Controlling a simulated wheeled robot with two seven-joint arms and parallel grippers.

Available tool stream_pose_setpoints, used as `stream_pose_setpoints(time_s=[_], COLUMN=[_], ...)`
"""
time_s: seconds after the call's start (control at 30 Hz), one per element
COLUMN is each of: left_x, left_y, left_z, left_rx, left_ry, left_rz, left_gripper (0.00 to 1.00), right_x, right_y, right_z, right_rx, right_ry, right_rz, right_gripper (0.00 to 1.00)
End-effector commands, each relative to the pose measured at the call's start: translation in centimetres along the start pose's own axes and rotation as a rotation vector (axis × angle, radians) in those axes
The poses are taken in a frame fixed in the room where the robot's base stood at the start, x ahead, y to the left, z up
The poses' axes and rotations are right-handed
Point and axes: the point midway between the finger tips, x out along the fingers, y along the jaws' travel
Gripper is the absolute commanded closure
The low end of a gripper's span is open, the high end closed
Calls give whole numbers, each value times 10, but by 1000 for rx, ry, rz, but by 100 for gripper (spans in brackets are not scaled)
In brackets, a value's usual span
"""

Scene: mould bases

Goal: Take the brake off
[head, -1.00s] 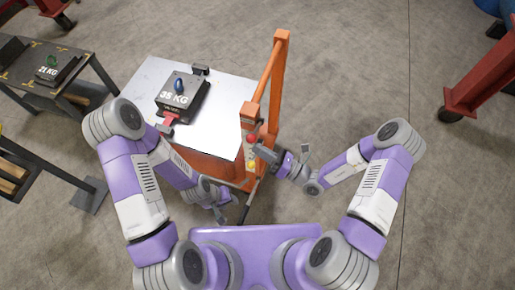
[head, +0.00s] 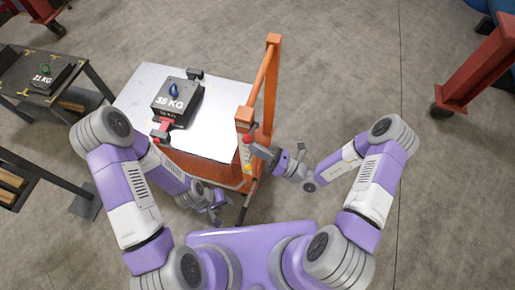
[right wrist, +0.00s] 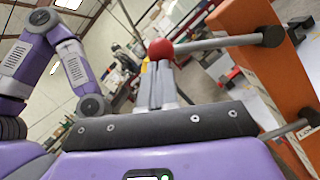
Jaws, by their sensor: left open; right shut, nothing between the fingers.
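An orange cart with a white top (head: 222,112) stands ahead of me. A grey lever (right wrist: 215,43) with a red ball knob (right wrist: 160,49) sticks out from its orange post (right wrist: 255,50). The red knob (head: 248,140) also shows in the head view, with a yellow part (head: 247,168) below it. My right gripper (head: 252,148) is shut and empty, its fingertips (right wrist: 162,65) right by the red knob. I cannot tell whether they touch it. My left gripper (head: 216,206) is open and empty, low beside the cart's near side.
A dark 35 KG block (head: 177,101) with a blue ring sits on the cart top, by a red clamp (head: 162,131). A dark bench (head: 30,95) with a 21 KG block (head: 43,76) stands at left. A red frame (head: 478,78) is at right. Floor between is clear.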

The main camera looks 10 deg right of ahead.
Motion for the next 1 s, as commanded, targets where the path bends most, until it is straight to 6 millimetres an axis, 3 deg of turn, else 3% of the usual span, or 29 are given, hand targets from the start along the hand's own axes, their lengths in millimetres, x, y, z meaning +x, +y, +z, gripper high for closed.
stream_pose_setpoints(time_s=[0.27, 0.5, 0.7, 1.0], left_x=[18, 21, 24, 25], left_y=[-7, -8, -9, -9], left_z=[-1, -1, -1, -1], left_rx=[0, 0, 0, 0], left_ry=[0, 0, 0, 0], left_rz=[0, 0, 0, 0], left_gripper=[57, 57, 57, 57], right_x=[-21, -76, -108, -121], right_y=[-5, -3, -2, -1], right_z=[-28, -27, -26, -26], right_rx=[7, 3, 2, 4], right_ry=[5, 6, 6, 7], right_rz=[7, 3, 6, 8], right_gripper=[100, 100, 100, 100])
